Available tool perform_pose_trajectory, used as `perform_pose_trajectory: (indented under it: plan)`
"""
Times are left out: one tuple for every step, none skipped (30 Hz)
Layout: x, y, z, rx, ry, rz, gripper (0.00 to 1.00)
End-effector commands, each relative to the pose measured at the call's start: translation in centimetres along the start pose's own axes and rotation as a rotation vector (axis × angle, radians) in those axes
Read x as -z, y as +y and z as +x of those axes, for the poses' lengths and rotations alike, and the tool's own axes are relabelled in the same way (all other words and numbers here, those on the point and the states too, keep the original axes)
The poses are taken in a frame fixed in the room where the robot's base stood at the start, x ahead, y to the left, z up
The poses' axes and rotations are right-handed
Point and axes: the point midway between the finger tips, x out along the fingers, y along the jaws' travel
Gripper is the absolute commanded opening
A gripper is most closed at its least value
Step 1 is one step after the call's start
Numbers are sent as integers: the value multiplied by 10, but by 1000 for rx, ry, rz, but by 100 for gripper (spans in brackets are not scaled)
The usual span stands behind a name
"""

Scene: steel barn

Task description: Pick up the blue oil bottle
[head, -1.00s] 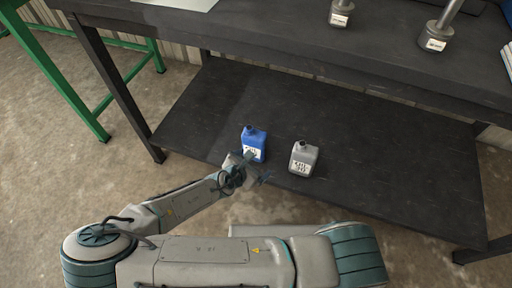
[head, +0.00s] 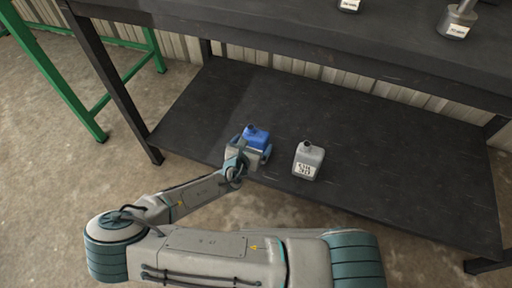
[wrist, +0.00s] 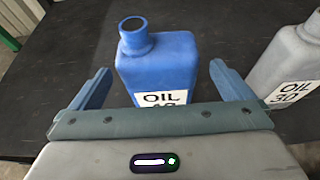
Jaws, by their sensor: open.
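The blue oil bottle (head: 256,136) stands upright on the dark lower shelf of the bench, partly hidden by my gripper in the head view. In the wrist view the blue oil bottle (wrist: 158,68) has a round open neck and a white label reading OIL, its lower part hidden by the gripper body. My gripper (wrist: 165,85) is open, with one finger on each side of the bottle and visible gaps between. In the head view my gripper (head: 254,150) is at the bottle's near side.
A grey oil bottle (head: 308,161) stands just right of the blue one; it also shows in the wrist view (wrist: 289,68), close to the right finger. The lower shelf (head: 400,175) is clear further right. The dark bench top (head: 290,38) overhangs behind, and a black leg (head: 120,90) stands left.

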Motion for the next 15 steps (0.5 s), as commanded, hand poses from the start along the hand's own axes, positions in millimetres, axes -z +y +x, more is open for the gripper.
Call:
perform_pose_trajectory:
  plan:
    - [2,0,6,1,1,2,100]
    - [2,0,8,1,1,1,100]
    - [2,0,10,0,1,0,100]
    - [1,0,12,0,1,-1,100]
    - [1,0,13,-1,1,-1,100]
    - [1,0,14,-1,1,-1,100]
    - [1,0,15,-2,1,-1,100]
    - [1,0,16,-1,0,0,100]
    - [1,0,18,-1,0,1,100]
    - [1,1,20,-1,1,2,100]
    - [0,1,22,-1,1,4,100]
    - [0,1,27,0,1,5,100]
    - [0,1,31,1,1,4,100]
    - [-1,1,34,1,1,5,100]
    - [-1,2,40,0,1,6,100]
